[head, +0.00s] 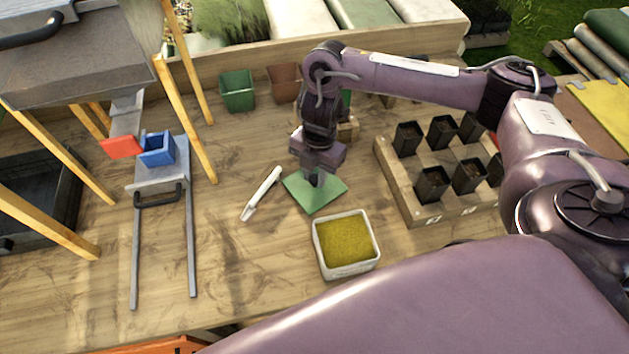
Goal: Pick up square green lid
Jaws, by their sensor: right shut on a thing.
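The square green lid (318,197) is a thin flat plate near the middle of the wooden table in the head view. My right gripper (315,180) points down over the middle of the lid and is shut on it. The fingertips are small and partly hidden against the lid's centre, and I cannot tell whether the lid is lifted clear of the table. My left gripper is not in view.
A white tub of yellow-green material (376,245) stands just in front of the lid. A white-handled tool (262,193) lies to its left. A wooden tray (415,215) with several black pots stands right. A green pot (237,91) and a blue bin (158,149) stand farther left.

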